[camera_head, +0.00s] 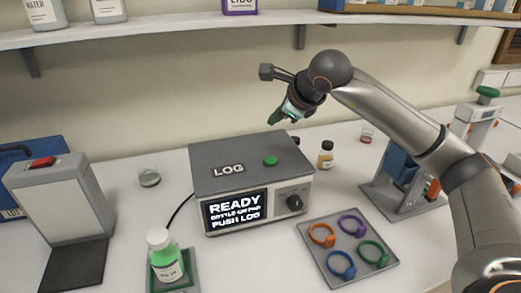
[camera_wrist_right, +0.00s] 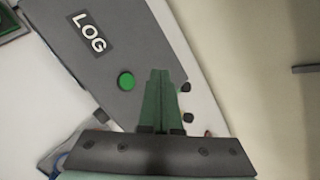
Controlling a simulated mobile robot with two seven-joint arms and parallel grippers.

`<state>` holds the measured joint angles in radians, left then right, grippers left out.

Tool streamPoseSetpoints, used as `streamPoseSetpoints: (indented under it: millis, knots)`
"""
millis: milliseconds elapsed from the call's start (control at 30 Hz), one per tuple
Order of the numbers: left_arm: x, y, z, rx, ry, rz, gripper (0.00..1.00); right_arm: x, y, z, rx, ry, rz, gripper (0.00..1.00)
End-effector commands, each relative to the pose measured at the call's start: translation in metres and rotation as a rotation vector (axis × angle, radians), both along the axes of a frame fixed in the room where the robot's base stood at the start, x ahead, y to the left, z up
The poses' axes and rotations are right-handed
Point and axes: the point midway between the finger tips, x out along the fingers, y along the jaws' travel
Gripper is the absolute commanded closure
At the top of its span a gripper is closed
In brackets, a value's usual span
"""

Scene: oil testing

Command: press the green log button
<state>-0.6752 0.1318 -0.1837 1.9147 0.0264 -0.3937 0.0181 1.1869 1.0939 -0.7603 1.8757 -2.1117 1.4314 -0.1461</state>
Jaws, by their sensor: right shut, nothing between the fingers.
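The green log button (camera_head: 270,160) sits on top of a grey box (camera_head: 222,152) labelled LOG. The box's front display (camera_head: 236,210) reads READY and PUSH LOG. In the right wrist view the green button (camera_wrist_right: 126,81) lies just left of my fingertips. My right gripper (camera_head: 280,117) is shut and empty, above and behind the button, apart from it in the head view. The green fingers of my right gripper (camera_wrist_right: 159,72) are together in the wrist view. A green bottle with a white cap (camera_head: 164,256) stands on a green pad in front of the box. My left gripper is not in view.
A tray (camera_head: 318,258) with several coloured rings lies right of the box. A small amber bottle (camera_head: 326,155) stands behind it. A device with a red button (camera_head: 60,200) stands at left, and a blue-and-grey stand (camera_head: 395,187) at right. A shelf (camera_head: 180,27) runs above.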

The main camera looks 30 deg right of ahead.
Motion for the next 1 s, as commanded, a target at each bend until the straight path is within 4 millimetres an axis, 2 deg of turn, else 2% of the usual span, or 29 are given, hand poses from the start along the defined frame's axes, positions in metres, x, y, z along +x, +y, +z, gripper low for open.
streamPoseSetpoints:
  millis: [567, 767, 1000]
  knots:
    - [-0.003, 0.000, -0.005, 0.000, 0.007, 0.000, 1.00, 0.000, -0.001, -0.004, -0.003, 0.000, -0.001, 1.00]
    - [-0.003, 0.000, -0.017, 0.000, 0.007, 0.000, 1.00, 0.000, -0.001, -0.021, -0.002, 0.001, -0.001, 1.00]
    - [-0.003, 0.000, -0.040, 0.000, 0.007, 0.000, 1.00, 0.000, -0.001, -0.054, -0.001, 0.001, -0.002, 1.00]
